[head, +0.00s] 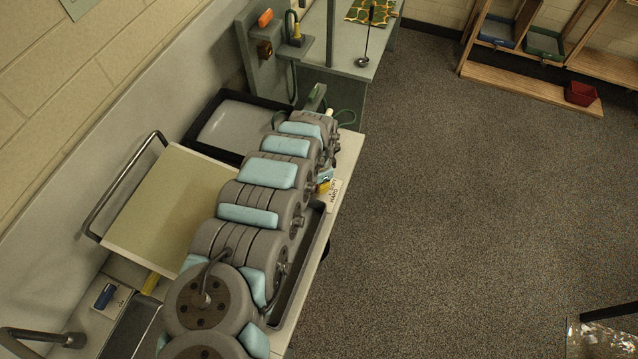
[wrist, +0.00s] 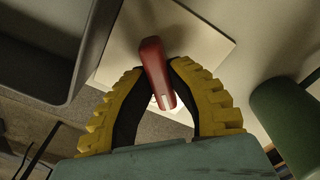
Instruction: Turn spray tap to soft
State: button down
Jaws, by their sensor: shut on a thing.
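In the wrist view, the red tap lever (wrist: 152,66) stands between the two yellow, ribbed fingers of my gripper (wrist: 163,75). The fingers are shut on it, with their dark inner pads on either side. The lever has a pale mark near its lower end, and a cream plate (wrist: 195,35) lies behind it. In the head view, a bit of yellow finger of my gripper (head: 324,186) shows at the bench's right edge, beside a white lettered card (head: 334,194). My arm hides the lever there, and I cannot read its setting.
A grey trough (head: 301,283) runs under my arm. A black-rimmed tray (head: 201,149) and a board on a rack (head: 176,215) lie to the left. In the wrist view, a green cylinder (wrist: 285,115) is close at the right. Open floor (head: 450,200) lies right of the bench.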

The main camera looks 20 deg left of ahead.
jog(key=c, duration=1)
grip_release()
jog(key=shift+o, duration=0.2)
jog(key=shift+r, duration=0.15)
notch_tip(320, 180, up, 12)
dwell(0.4)
